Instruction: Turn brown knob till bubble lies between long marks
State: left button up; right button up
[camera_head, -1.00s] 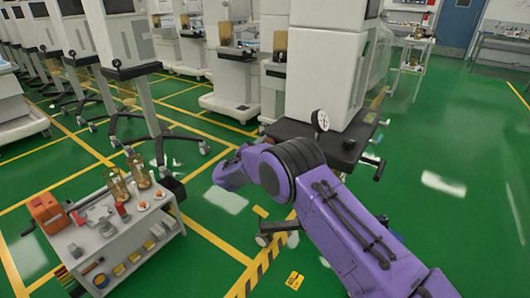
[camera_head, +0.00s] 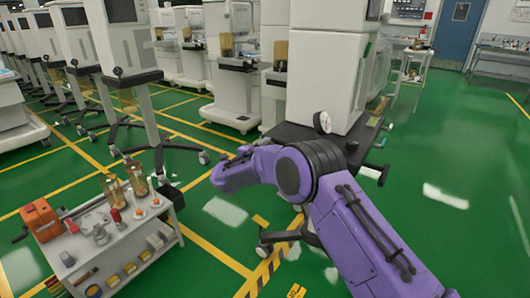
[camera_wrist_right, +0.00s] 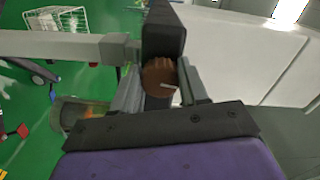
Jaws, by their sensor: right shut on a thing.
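The brown knob (camera_wrist_right: 159,74) shows in the right wrist view, round and ridged, with a small pale line at its lower edge. It sits against a dark upright block (camera_wrist_right: 164,32). My right gripper (camera_wrist_right: 162,82) has one finger on each side of the knob and is shut on it. In the head view my purple right arm reaches to the cart (camera_head: 292,131), and its own links hide the fingers and the knob. I cannot make out the bubble or the long marks in either view. My left gripper is not in view.
A round white dial (camera_head: 322,122) stands on the cart's dark shelf. A low white trolley (camera_head: 122,245) with bottles and an orange box stands at the lower left. Several tall machines fill the back. Green floor on the right is clear.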

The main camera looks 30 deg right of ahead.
jog(key=shift+f, duration=0.1)
dwell(0.3)
jog(key=o, duration=1.1)
jog(key=shift+d, duration=0.1)
jog(key=shift+c, duration=0.2)
jog(key=v, duration=1)
jog(key=shift+s+a, duration=0.15)
jog(key=shift+a, duration=0.1)
